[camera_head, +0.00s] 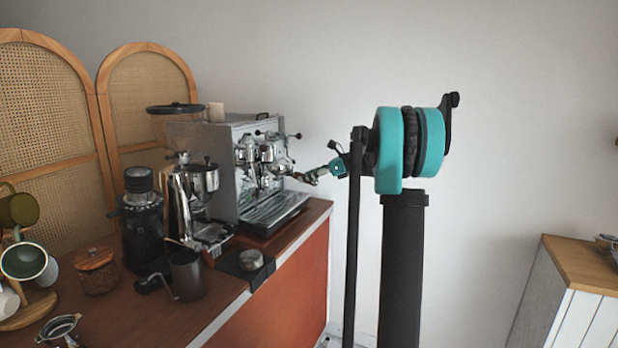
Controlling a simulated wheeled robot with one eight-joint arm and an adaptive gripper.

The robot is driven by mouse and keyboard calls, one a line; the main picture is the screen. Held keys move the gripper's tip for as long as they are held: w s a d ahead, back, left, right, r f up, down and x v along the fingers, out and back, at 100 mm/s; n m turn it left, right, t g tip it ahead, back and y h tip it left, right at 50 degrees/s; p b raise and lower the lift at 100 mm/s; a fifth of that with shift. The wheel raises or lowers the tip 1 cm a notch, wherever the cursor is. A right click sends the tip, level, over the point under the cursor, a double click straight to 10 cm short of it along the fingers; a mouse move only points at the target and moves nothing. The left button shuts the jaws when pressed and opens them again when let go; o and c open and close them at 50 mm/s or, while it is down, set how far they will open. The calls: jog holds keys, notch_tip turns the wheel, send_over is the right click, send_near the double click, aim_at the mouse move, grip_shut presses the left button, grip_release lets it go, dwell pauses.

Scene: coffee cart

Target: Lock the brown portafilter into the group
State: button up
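The espresso machine (229,190) stands on the counter, with its chrome group (268,152) on the right-hand front. My gripper (312,176) is in front of the machine, pointing left toward the group, at about the height just below it. It is small and its fingers blend with shiny metal parts, so I cannot tell whether it is open or shut, or whether it holds the brown portafilter. A portafilter with a metal basket (60,326) lies at the counter's front left, partly cut off by the picture's lower edge. Its handle colour is unclear.
A grinder (142,222), a dark pitcher (187,275), a lidded jar (96,271) and a mug stand crowd the counter's left. A knock-box or tamping station (250,260) sits at the front edge. A white cabinet (575,285) stands far right.

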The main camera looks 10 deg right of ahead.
jog(key=v, duration=1.2)
jog(key=s+a+f+n+g+h, duration=0.1)
jog(key=s+a+f+n+h, duration=0.2)
jog(key=s+a+f+n, duration=0.45)
jog(key=s+a+f+n+g+h, duration=0.2)
jog(key=s+a+f+n, duration=0.15)
jog(key=s+f, duration=0.65)
jog(key=s+d+f+n+h, duration=0.1)
jog(key=s+f+n+h, duration=0.2)
jog(key=s+f+n, duration=0.3)
jog(key=s+d+f+n+h, duration=0.1)
jog(key=s+f+n+h, duration=0.2)
jog(key=s+f+n, duration=0.4)
jog(key=s+f, duration=0.3)
jog(key=s, duration=0.6)
jog(key=shift+f, duration=0.3)
jog(key=shift+d, duration=0.1)
